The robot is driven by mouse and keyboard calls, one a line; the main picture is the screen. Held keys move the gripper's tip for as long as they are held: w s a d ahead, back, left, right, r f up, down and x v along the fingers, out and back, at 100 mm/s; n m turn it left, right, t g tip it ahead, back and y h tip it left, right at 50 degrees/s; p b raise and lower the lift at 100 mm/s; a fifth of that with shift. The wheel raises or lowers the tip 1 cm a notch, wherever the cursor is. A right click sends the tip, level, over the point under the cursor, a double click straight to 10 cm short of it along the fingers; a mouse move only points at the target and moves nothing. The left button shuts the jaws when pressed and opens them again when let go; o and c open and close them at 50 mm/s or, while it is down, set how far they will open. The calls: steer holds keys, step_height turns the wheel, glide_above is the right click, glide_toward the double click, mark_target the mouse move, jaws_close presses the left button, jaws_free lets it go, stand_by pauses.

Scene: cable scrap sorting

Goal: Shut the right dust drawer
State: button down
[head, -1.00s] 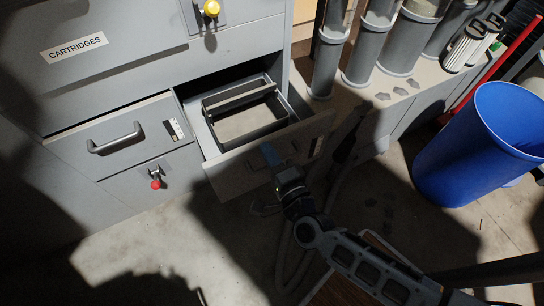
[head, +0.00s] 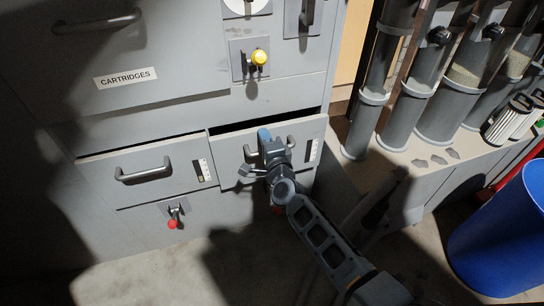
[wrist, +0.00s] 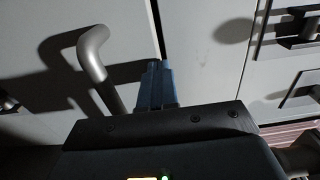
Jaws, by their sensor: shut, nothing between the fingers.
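The right dust drawer (head: 232,154) is in the grey cabinet, in the middle of the head view. It is almost in, with a narrow dark gap along its top edge. Its bar handle (head: 291,143) is partly hidden by my gripper. My gripper (head: 264,135) is shut and empty, its blue fingertips at the upper part of the drawer front. In the wrist view the shut blue fingers (wrist: 157,84) point at grey panels, beside a curved bar handle (wrist: 93,50). I cannot tell whether the fingertips touch the front.
The left drawer (head: 135,192) is beside it, with a red-knobbed latch (head: 173,223) below. A yellow knob (head: 259,57) is above. Grey tubes (head: 448,105) stand on a ledge to the right, and a blue bin (head: 505,235) is on the floor. Floor in front is mostly clear.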

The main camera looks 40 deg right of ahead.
steer(key=x, duration=0.3)
steer(key=shift+w+r+b, duration=0.15)
steer(key=shift+r+b, duration=0.05)
steer(key=shift+b, duration=0.15)
steer(key=shift+f, duration=0.1)
